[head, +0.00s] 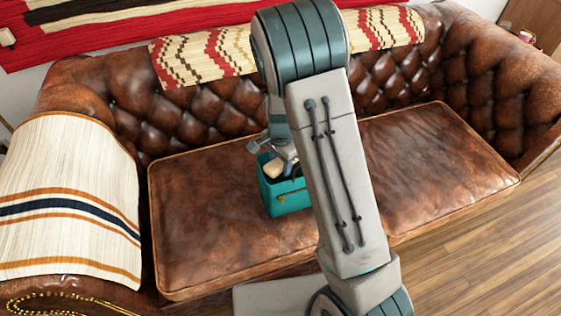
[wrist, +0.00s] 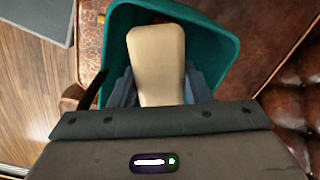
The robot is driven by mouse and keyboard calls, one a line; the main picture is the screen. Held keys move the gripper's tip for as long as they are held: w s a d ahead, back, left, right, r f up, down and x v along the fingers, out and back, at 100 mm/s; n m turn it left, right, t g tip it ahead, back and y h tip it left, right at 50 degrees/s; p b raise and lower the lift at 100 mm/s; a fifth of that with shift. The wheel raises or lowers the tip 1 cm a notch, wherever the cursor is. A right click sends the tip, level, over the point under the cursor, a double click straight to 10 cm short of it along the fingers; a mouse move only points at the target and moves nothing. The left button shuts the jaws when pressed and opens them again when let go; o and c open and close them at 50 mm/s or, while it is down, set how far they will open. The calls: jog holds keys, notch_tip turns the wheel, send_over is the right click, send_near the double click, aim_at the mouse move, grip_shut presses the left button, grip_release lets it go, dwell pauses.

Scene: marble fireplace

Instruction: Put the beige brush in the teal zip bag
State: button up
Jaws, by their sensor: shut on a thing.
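The teal zip bag (head: 284,199) stands open at the top on the sofa seat, just left of my arm in the head view. Its teal rim also shows in the wrist view (wrist: 228,52). The beige brush (wrist: 156,55) is between the fingers of my gripper (wrist: 155,90), over the bag's opening. In the head view the brush (head: 273,168) shows at the bag's mouth, below my gripper (head: 280,152). My gripper is shut on the brush. How deep the brush reaches into the bag is hard to tell.
The brown leather sofa (head: 200,225) has a tufted back and a cream striped blanket (head: 70,190) over its left arm. A dark thing (head: 298,172) shows at the bag's mouth. The seat around the bag is clear.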

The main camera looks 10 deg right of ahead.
aim_at(280, 161)
jog(key=shift+f, duration=0.45)
jog(key=o, duration=0.9)
notch_tip(280, 161, up, 14)
jog(key=p, duration=0.2)
jog(key=shift+f+p, duration=0.25)
jog(key=shift+p, duration=0.05)
